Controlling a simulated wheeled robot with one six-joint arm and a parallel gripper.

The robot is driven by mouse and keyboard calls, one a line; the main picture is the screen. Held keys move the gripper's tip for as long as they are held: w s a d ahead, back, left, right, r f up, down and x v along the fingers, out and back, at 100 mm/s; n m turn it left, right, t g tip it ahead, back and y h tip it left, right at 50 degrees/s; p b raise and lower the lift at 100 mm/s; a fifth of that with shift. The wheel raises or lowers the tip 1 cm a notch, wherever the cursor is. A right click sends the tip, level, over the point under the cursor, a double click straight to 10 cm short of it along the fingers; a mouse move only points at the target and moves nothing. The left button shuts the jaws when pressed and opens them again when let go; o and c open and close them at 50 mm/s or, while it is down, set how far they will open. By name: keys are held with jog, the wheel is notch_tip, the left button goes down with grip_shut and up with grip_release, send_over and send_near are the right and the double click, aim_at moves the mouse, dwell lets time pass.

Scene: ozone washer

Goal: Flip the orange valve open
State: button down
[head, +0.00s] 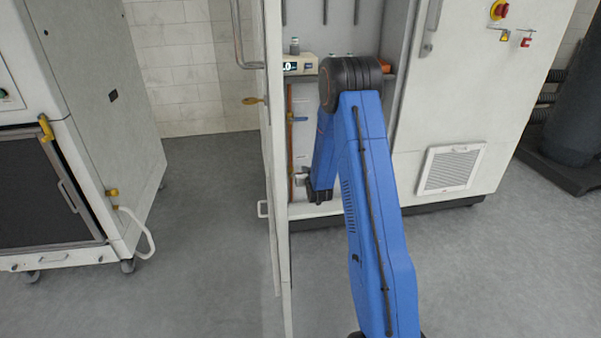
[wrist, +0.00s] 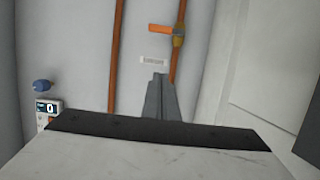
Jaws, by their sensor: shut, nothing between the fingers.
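The orange valve (wrist: 161,29) shows in the wrist view, upper middle. Its orange handle points left, across an upright copper-coloured pipe, from a brass-coloured body (wrist: 179,36). My gripper (wrist: 158,78) is shut and empty, with its fingertips below the valve and apart from it in the picture. The depth between them is hard to judge. In the head view my gripper (head: 300,178) is low inside the open cabinet, left of my blue arm. I cannot make out the orange valve for certain in the head view, where my arm covers part of the cabinet.
The open cabinet door (head: 277,170) stands close left of my arm. A second copper-coloured pipe (wrist: 116,55), a blue knob (wrist: 42,86) and a small display (wrist: 46,107) are left of my gripper. A white label (wrist: 153,61) sits below the valve.

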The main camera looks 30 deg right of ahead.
jog(key=shift+w+d+f, duration=0.25)
jog(key=shift+f, duration=0.2)
jog(key=shift+w+d+f, duration=0.2)
jog(key=shift+f, duration=0.25)
jog(key=shift+w, duration=0.1)
jog(key=w+d+f, duration=0.2)
jog(key=w+f, duration=0.4)
jog(key=w, duration=0.3)
jog(key=shift+d+f, duration=0.25)
jog(key=shift+d, duration=0.05)
